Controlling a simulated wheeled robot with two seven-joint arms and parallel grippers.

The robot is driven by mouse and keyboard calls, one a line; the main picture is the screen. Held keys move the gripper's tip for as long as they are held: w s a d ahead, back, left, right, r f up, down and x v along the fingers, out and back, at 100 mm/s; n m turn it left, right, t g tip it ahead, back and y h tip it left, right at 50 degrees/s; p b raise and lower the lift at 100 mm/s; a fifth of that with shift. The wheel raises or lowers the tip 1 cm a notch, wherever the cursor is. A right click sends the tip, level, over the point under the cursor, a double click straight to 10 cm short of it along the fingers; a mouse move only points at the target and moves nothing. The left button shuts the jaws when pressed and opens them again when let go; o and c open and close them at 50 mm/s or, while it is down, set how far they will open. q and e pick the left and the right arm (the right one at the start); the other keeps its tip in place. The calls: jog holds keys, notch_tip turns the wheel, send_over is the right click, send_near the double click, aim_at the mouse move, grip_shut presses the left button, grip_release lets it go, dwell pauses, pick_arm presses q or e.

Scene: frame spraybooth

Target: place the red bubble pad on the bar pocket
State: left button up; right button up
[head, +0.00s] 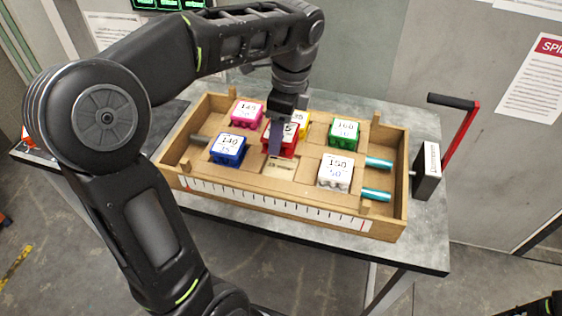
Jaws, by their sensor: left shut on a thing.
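My left gripper (277,135) points down into the wooden tray and is shut on the red bubble pad (288,150). The gripper's fingers hide part of the pad and its top label. The pad is just above or in the tray's middle; I cannot tell whether it touches the floor. Just in front of it is a shallow rectangular pocket with a small label (282,166), whose writing is too small to read. I cannot tell whether this is the bar pocket. My right gripper is not in view.
The wooden tray (405,190) also holds pink (246,113), blue (228,149), yellow (304,122), green (344,133) and white (335,172) blocks. Teal cylinders (377,195) lie at its right end. A red-armed crank (461,135) stands right of the tray on the grey table (300,236).

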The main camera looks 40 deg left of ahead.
pick_arm(q)
notch_tip(320, 180, down, 3)
jog(key=shift+f+p, duration=0.1)
jog(key=shift+p, duration=0.25)
jog(key=shift+f, duration=0.3)
notch_tip(320, 180, down, 3)
jog(key=shift+f, duration=0.35)
jog(key=shift+f, duration=0.2)
jog(key=o, duration=1.4)
